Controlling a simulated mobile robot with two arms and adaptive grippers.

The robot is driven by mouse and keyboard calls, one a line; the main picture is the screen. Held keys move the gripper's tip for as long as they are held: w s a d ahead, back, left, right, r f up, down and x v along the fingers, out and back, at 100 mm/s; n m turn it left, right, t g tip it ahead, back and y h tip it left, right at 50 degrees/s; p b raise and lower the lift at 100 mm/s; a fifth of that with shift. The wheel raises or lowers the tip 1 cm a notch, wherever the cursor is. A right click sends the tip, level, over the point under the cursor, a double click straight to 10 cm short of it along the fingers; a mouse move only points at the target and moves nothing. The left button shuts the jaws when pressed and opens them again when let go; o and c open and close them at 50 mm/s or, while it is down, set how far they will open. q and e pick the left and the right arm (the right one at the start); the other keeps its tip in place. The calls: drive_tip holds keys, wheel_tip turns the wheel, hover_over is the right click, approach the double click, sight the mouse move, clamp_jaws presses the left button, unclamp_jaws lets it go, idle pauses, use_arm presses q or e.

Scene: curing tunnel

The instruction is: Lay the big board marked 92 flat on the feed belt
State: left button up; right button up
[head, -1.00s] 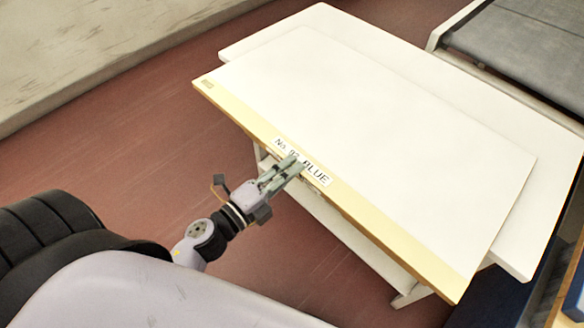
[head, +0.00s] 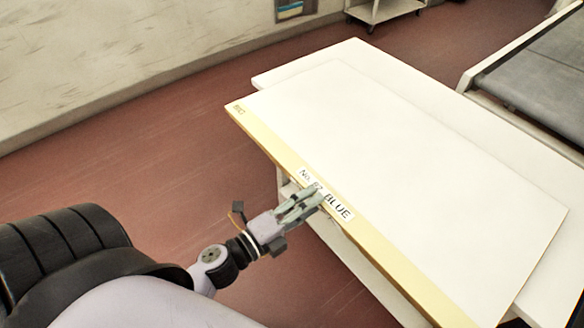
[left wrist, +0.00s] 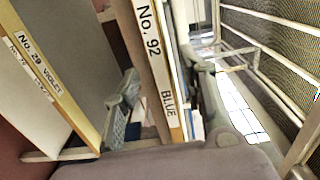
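The big board marked No. 92 BLUE (head: 430,150) lies flat, white on top, with a yellow near edge bearing its label. The label also shows on the board's edge in the left wrist view (left wrist: 153,45). My left gripper (head: 312,198) is at this edge, over the middle of the label and hiding part of it. In the left wrist view its fingers (left wrist: 165,105) stand on either side of the edge, with a gap visible beside the left finger, so it looks open. A grey belt (head: 540,75), seemingly the feed belt, is at the upper right. My right gripper is out of view.
A white table (head: 290,72) is under the board. Another board, No. 29 VIOLET (left wrist: 60,75), shows in the left wrist view, with a further labelled one beside it. A white cart (head: 385,10) stands at the back. Red floor is clear at left.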

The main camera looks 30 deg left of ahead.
use_arm(q)
drive_tip(key=r+v, duration=0.1)
drive_tip(key=v, duration=1)
drive_tip(key=shift+d, duration=0.1)
